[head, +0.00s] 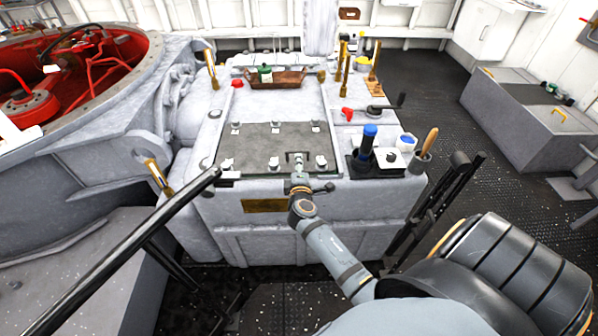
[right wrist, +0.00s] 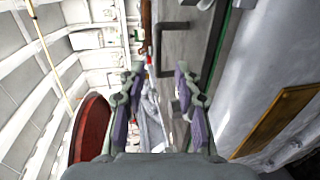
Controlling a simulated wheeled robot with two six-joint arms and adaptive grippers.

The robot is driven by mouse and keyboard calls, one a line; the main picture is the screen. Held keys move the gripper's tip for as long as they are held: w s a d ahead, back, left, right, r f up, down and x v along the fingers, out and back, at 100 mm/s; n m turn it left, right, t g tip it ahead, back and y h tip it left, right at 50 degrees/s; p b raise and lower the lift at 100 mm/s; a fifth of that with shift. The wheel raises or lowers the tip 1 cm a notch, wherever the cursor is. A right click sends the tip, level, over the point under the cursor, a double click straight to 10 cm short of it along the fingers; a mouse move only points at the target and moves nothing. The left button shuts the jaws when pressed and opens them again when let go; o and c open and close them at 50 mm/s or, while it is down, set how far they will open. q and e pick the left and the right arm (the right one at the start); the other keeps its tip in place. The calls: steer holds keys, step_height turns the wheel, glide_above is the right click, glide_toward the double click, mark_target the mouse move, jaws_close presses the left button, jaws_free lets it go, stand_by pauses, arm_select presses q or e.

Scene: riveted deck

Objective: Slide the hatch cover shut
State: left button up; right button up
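The dark grey hatch cover (head: 258,141) lies flat on top of the pale grey console, with several small pale fittings around it. Its dark bar handle (head: 293,155) is near the front edge. The cover (right wrist: 185,47) and its U-shaped handle (right wrist: 159,62) also show in the right wrist view. My right gripper (head: 298,170) is at the console's front edge, just in front of the handle. In the right wrist view my right gripper (right wrist: 155,80) is open and empty, with the handle beyond the fingertips and apart from them. My left gripper is not in view.
A brown tray (head: 276,80) with a green-capped item stands behind the cover. A blue-topped cylinder (head: 369,140), a wooden-handled tool (head: 430,140) and a black crank (head: 385,107) are to the right. A black bar (head: 125,245) crosses the left foreground.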

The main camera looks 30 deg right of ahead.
steer(key=v, duration=0.5)
stand_by(0.3)
steer(key=s+a+f+m+g+y+p, duration=0.15)
steer(key=s+f, duration=0.25)
steer(key=f, duration=0.5)
steer(key=s+a+f+m+g+y, duration=0.1)
steer(key=s+f+g+y, duration=0.3)
steer(key=f, duration=0.6)
steer(key=s+a+f+m+g+p, duration=0.1)
steer(key=s+f, duration=0.4)
steer(key=f, duration=0.4)
steer(key=s+f+m+g+y+p, duration=0.1)
steer(key=s+f+m+g, duration=0.2)
steer(key=s+f, duration=0.4)
steer(key=s+f+m+g+y, duration=0.1)
steer(key=s+f+m+g, duration=0.2)
steer(key=s, duration=1.9)
step_height(320, 180, down, 4)
steer(key=shift+a+r+m+p, duration=0.1)
steer(key=shift+a+m+p, duration=0.3)
steer(key=shift+m, duration=0.65)
